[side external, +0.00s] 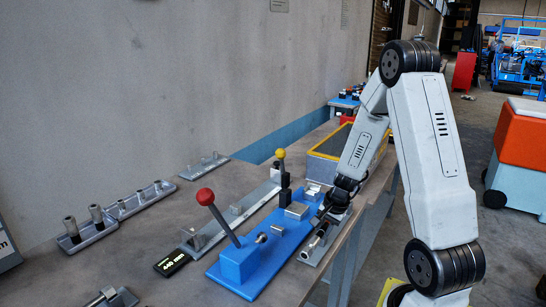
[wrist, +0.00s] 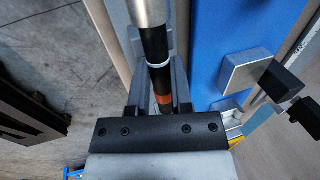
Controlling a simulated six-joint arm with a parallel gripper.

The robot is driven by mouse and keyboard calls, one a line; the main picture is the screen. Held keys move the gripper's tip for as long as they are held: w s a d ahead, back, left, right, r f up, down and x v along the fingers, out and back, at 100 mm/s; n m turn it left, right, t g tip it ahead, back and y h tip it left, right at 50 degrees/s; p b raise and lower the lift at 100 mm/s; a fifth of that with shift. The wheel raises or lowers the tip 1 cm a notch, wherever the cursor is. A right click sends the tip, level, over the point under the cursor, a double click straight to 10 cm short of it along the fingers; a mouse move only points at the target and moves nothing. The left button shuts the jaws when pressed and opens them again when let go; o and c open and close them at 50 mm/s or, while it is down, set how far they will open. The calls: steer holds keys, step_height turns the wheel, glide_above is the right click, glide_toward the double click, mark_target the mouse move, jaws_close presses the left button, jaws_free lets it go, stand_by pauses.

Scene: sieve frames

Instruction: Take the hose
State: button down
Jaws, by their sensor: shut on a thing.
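The hose (wrist: 155,45) is a black tube with a white band, an orange band and a bright metal end at the top of the wrist view. My gripper (wrist: 158,75) is shut on it, one finger on each side of the black part. In the side view, my gripper (side external: 343,195) reaches down at the right of the blue fixture, near the bench's front edge. A metal end of the hose (side external: 321,231) shows there over a grey holder (side external: 312,252). I cannot tell whether the hose is lifted clear of it. The gripped part is mostly hidden in the side view.
The blue fixture (side external: 262,254) has a red-knobbed lever (side external: 222,222) and metal blocks close beside my gripper. A yellow-knobbed lever (side external: 281,165) stands behind. A small display (side external: 172,264), grey racks with metal pegs (side external: 88,230) and a yellow-rimmed bin (side external: 325,150) are on the bench.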

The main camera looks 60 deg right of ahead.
steer(key=shift+r, duration=0.2)
step_height(320, 180, up, 10)
steer(key=shift+f, duration=0.15)
stand_by(0.8)
